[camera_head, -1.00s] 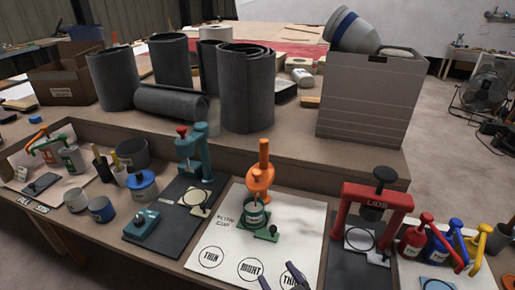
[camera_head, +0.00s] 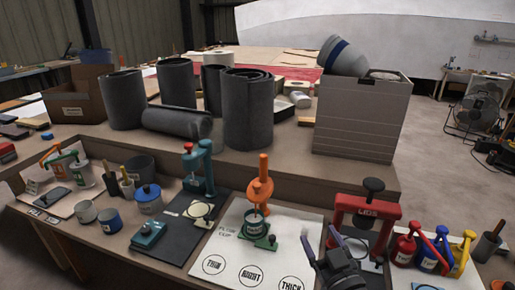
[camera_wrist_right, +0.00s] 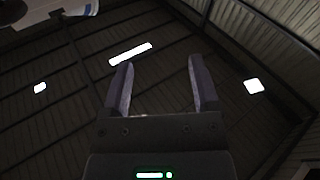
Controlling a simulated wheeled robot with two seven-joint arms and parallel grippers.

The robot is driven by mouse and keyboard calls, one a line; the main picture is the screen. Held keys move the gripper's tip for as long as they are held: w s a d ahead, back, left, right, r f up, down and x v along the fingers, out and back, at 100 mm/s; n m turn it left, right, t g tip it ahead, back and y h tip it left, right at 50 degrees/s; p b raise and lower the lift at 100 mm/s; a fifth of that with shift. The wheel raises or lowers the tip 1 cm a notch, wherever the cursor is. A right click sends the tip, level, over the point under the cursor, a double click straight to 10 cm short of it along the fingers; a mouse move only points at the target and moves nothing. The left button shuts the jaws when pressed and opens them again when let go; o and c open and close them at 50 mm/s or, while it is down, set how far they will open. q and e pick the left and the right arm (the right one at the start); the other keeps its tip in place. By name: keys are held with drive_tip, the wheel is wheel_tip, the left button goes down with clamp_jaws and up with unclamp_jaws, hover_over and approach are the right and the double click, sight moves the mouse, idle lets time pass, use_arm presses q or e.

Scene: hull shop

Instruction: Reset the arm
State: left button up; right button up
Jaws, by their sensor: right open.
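My right gripper (camera_head: 320,236) is at the bottom of the head view, with its two fingers pointing up and apart. It is in front of the red lid press (camera_head: 365,213) and hides part of its lower left side. Nothing is between its fingers. In the right wrist view the open fingers (camera_wrist_right: 160,66) point at the dark ceiling with its bright lamps. My left gripper is not in view.
The white board (camera_head: 222,252) with printed circles is just left of the gripper, with the orange stand (camera_head: 260,185) on it. Red, blue and yellow bottles (camera_head: 431,249) stand to the right. Dark rolls and a grey bin (camera_head: 360,118) stand behind on the raised shelf.

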drive_tip(key=w+d+r+m+t+h+p, duration=0.15)
drive_tip(key=w+d+r+t+h, duration=0.35)
drive_tip(key=d+r, duration=0.7)
wheel_tip(320, 180, down, 19)
drive_tip(key=s+g+h, duration=0.2)
drive_tip(key=g, duration=0.8)
drive_tip(key=s+f+g, duration=0.1)
drive_tip(key=s+f, duration=0.1)
drive_tip(key=f, duration=0.2)
drive_tip(key=s+f+g, duration=0.1)
drive_tip(key=s+f, duration=0.2)
drive_tip(key=f, duration=0.1)
drive_tip(key=s+f+g, duration=0.1)
drive_tip(key=s+f, duration=0.2)
drive_tip(key=f, duration=0.1)
drive_tip(key=shift+m, duration=0.35)
drive_tip(key=s+a+f+g, duration=0.1)
drive_tip(key=s+f+g, duration=0.2)
drive_tip(key=s+f, duration=0.6)
drive_tip(key=s+a+f+g, duration=0.1)
drive_tip(key=s+f+g, duration=0.4)
drive_tip(key=s, duration=0.8)
drive_tip(key=s+f+g, duration=0.2)
drive_tip(key=s, duration=0.9)
drive_tip(key=s+a+f+g, duration=0.1)
drive_tip(key=s+f, duration=0.1)
drive_tip(key=s, duration=1)
drive_tip(key=shift+a+g+y, duration=0.3)
drive_tip(key=shift+g, duration=0.1)
